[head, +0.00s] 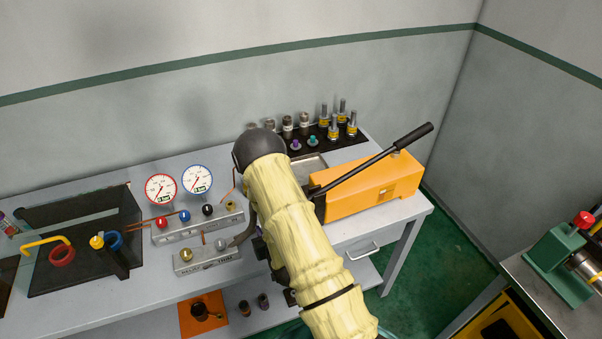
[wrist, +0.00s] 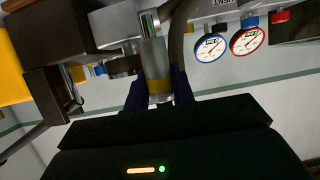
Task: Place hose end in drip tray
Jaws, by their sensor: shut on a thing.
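My gripper (wrist: 159,90) is shut on the hose end (wrist: 154,58), a silver fitting with a yellow band, in the middle of the wrist view. The dark hose (wrist: 176,35) curves up beside it there. In the head view my padded arm hides the gripper and the hose end. A dark piece of hose (head: 244,236) shows left of my arm, by the lower metal block. A shallow grey tray, which looks like the drip tray (head: 313,161), sits on the bench behind my arm, left of the orange pump. My arm hides part of it.
The orange pump (head: 365,192) with a long black lever stands right of my arm. Several fittings stand on a black mat (head: 352,139) at the back. The gauge manifold (head: 190,226) and lower block (head: 202,261) lie to the left. A green vise (head: 560,260) is far right.

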